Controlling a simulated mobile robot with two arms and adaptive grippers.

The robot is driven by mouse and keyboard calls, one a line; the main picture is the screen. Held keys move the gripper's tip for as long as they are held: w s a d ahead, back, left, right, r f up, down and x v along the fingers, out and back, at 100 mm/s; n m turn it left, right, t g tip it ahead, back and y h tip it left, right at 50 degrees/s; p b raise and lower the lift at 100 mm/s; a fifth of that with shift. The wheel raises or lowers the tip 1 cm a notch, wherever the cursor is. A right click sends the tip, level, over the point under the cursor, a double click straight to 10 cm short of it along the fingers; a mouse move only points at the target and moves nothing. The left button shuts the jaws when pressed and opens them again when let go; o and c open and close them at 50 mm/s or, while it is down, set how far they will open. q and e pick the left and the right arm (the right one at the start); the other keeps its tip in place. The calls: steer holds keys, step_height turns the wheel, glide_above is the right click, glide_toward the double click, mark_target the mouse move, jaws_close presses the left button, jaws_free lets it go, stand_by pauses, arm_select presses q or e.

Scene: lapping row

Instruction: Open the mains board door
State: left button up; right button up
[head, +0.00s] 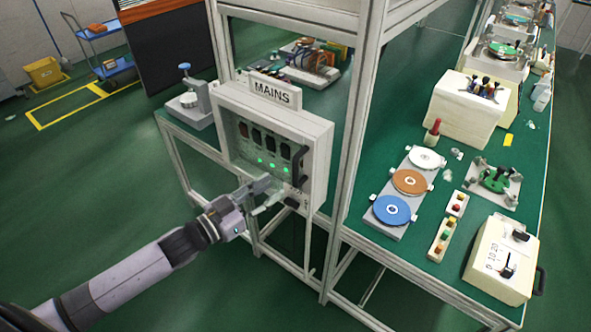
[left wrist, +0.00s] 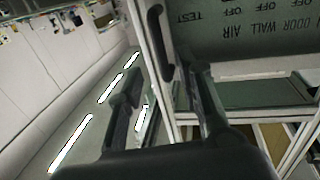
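The white mains board (head: 228,98) is fixed to the frame, under a MAINS sign (head: 275,91). Its door looks shut, with a clear window (head: 262,150) showing dark switches and green lights. A black upright handle (head: 299,166) is on the door's right side; it also shows in the left wrist view (left wrist: 160,42). My left gripper (head: 270,193) is in front of the door's lower part, just below and left of the handle. Its two fingers (left wrist: 165,85) are apart with nothing between them, and the handle appears beyond the fingertips. My right gripper is not in view.
Pale frame posts (head: 354,150) stand right of the board. A green bench (head: 400,248) on the right carries discs (head: 392,210), a control box (head: 500,262) and other gear. A clamp device (head: 197,103) stands left of the board.

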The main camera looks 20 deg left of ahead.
mark_target(295, 183)
arm_select(q)
steer(key=p+x, duration=0.2)
steer(key=x, duration=0.6)
steer(key=shift+w+d, duration=0.2)
steer(key=shift+w, duration=0.1)
steer(key=shift+c, duration=0.4)
jaws_close()
